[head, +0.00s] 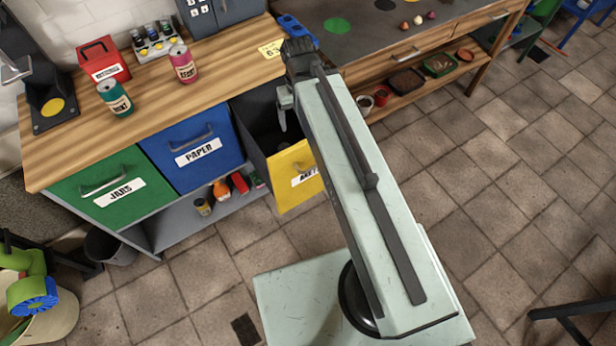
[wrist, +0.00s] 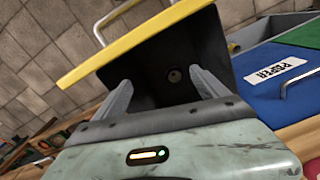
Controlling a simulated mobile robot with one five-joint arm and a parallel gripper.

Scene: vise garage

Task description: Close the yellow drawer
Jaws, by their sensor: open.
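The yellow drawer (head: 294,178) is pulled out from the right end of the wooden workbench, and its dark inside shows. My arm hides the right part of its front and label. In the wrist view, the yellow drawer front (wrist: 135,42) with its metal handle runs across the upper left, and a small round thing lies inside. My gripper (head: 284,108) is over the open drawer, near its inner side. In the wrist view, my gripper (wrist: 159,80) is open, its two grey fingers apart with nothing between them. I cannot tell whether they touch the drawer.
The blue drawer (head: 190,150) and green drawer (head: 110,187) are shut to the left. Cans, including a pink can (head: 182,64), and a red box (head: 103,61) stand on the benchtop. A black bin (head: 108,247) is at lower left. The tiled floor in front is mostly clear.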

